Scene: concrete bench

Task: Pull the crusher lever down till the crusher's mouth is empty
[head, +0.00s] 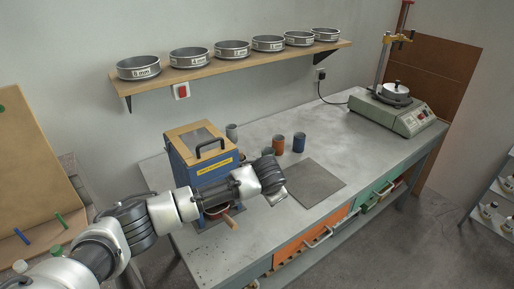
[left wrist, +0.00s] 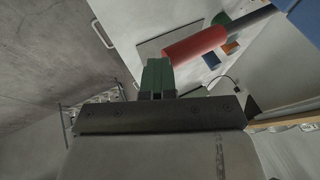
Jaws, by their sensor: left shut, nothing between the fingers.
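The crusher (head: 203,150) is a blue box with a wood-framed top and a black handle, on the left part of the bench. A red lever grip (left wrist: 195,46) on a dark rod shows in the left wrist view; the rod runs to a blue body at upper right. My left gripper (left wrist: 158,64) has green fingers, shut and empty, close beside the near end of the red grip; I cannot tell whether they touch. In the head view my left arm crosses in front of the crusher and hides the lever. The inside of the crusher's mouth cannot be seen. My right gripper is not in view.
Several cups, one of them orange (head: 278,145), stand behind a flat grey plate (head: 315,184). A wooden-handled pan (head: 231,221) sits low at the crusher's front. A shelf of sieves (head: 232,62) hangs above. A green-grey machine (head: 398,113) stands at the far right end.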

